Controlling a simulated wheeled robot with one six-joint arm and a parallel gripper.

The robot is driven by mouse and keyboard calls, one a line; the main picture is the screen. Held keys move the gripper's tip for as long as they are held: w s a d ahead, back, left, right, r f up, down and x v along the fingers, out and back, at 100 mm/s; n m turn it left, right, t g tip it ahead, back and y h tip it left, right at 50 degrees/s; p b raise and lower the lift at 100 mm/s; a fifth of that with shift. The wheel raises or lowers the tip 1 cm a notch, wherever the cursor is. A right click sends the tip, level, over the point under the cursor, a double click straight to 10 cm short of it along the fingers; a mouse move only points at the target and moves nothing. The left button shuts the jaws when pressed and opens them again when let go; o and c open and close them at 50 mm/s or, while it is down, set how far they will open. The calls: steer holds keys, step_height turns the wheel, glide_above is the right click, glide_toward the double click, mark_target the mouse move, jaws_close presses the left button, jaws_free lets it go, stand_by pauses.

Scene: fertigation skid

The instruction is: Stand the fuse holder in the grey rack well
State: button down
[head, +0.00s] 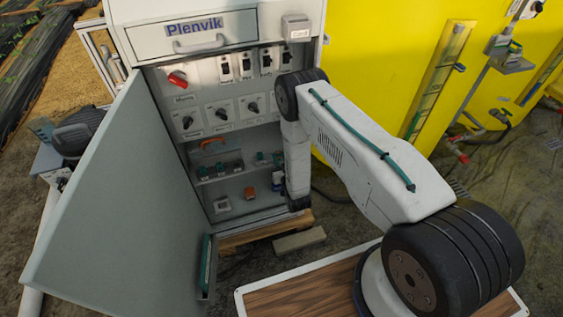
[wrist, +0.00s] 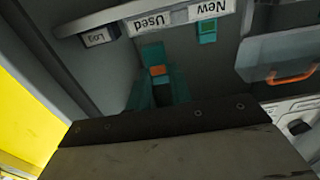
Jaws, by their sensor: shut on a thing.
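In the wrist view my gripper (wrist: 158,82) has its two teal fingers shut on a small piece with an orange part and a teal end, which I take as the fuse holder (wrist: 157,70). Another teal piece with a green face (wrist: 207,32) is beside the "New" label. The grey rack well cannot be told apart with certainty. In the head view my forearm reaches down at the cabinet's right side, and the gripper cannot be made out there.
The open grey cabinet (head: 218,110) has a shelf with several teal pieces (head: 233,166). An orange item (head: 249,192) and a grey box (head: 222,205) stand lower down. The cabinet door (head: 125,190) hangs open at left. An orange handle (wrist: 292,76) shows in the wrist view.

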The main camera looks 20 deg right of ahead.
mark_target(279, 159)
steer(key=shift+w, duration=2.05)
steer(key=shift+f, duration=1.05)
stand_by(0.3)
steer(key=c, duration=1.2)
jaws_free()
steer(key=shift+s, duration=0.15)
steer(key=s, duration=0.7)
steer(key=shift+s, duration=0.3)
